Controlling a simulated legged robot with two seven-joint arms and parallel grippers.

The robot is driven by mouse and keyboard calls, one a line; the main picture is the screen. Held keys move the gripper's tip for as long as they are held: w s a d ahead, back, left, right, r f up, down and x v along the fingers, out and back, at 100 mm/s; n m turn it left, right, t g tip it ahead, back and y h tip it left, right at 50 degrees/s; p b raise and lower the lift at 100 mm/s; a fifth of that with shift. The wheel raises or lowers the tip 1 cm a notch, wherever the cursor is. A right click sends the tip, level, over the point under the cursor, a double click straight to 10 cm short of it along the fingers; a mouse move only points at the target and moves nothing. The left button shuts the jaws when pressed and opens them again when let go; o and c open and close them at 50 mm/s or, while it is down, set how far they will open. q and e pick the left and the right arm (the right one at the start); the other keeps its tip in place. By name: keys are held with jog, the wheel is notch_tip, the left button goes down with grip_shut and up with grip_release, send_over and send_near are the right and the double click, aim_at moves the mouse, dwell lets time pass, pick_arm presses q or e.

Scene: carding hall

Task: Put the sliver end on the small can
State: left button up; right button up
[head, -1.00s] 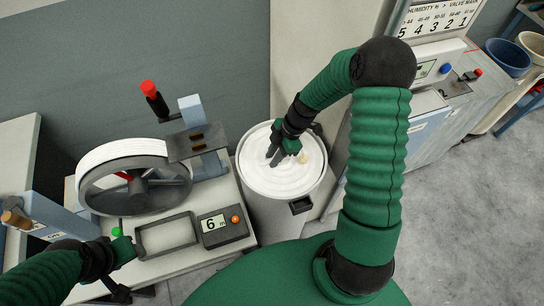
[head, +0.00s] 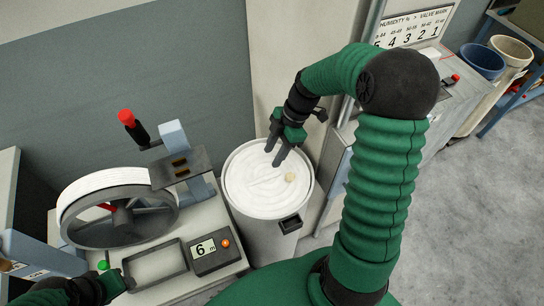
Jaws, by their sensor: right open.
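A round can (head: 258,224) holds white sliver (head: 257,187) coiled up to its rim. A small cream tuft (head: 290,177), perhaps the sliver end, lies on the right part of the coil. My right gripper (head: 273,157) is open and empty, its fingers pointing down over the far part of the can; I cannot tell whether they touch the sliver. My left gripper (head: 112,287) is at the lower left by the bench's front edge, partly cut off, and its jaws are unclear. I cannot tell whether this can is the small one.
Left of the can, a bench carries a large wheel (head: 118,208), a red-knobbed lever (head: 131,126), an empty tray (head: 155,263) and a display box reading 6 (head: 213,252). A blue tub (head: 482,62) and a beige tub (head: 510,52) stand far right. The floor at right is clear.

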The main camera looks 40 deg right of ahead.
jog(key=s+a+f+m+t+h, duration=0.1)
jog(key=s+a+m+h, duration=0.3)
jog(key=s+a+m, duration=0.3)
jog(key=a+m, duration=0.4)
jog(key=m, duration=0.4)
jog(key=shift+s+a+t, duration=0.15)
jog(key=shift+a+t, duration=0.15)
jog(key=shift+a, duration=0.1)
jog(key=shift+a, duration=0.1)
